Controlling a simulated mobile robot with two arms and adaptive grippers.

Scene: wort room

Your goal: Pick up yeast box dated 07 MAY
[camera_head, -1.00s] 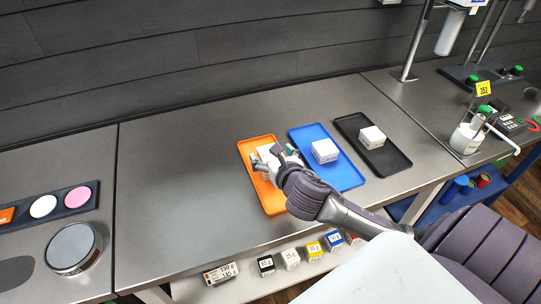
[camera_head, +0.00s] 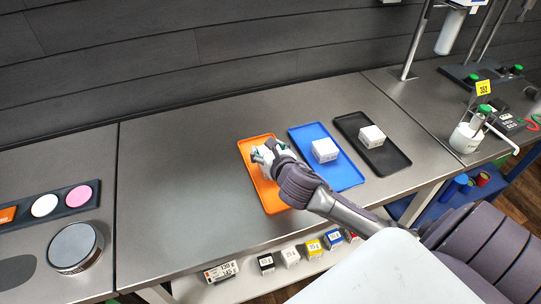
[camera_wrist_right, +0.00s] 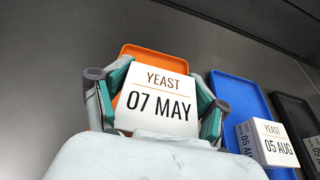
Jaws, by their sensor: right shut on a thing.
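The yeast box marked 07 MAY (camera_wrist_right: 157,103) is white and sits between the two fingers of my right gripper (camera_wrist_right: 155,100) in the wrist view, with its label facing the camera. In the head view my right gripper (camera_head: 264,156) is over the orange tray (camera_head: 272,200) and mostly hides this box. The gripper is shut on it. I cannot tell whether the box is clear of the tray. A second white box, marked 05 AUG (camera_wrist_right: 268,143), sits on the blue tray (camera_head: 346,177). My left gripper is not in view.
A third white box (camera_head: 372,136) sits on the black tray (camera_head: 391,155) to the right. Several small weight boxes (camera_head: 290,257) stand on a shelf below the counter's front edge. The counter left of the orange tray is clear (camera_head: 180,180).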

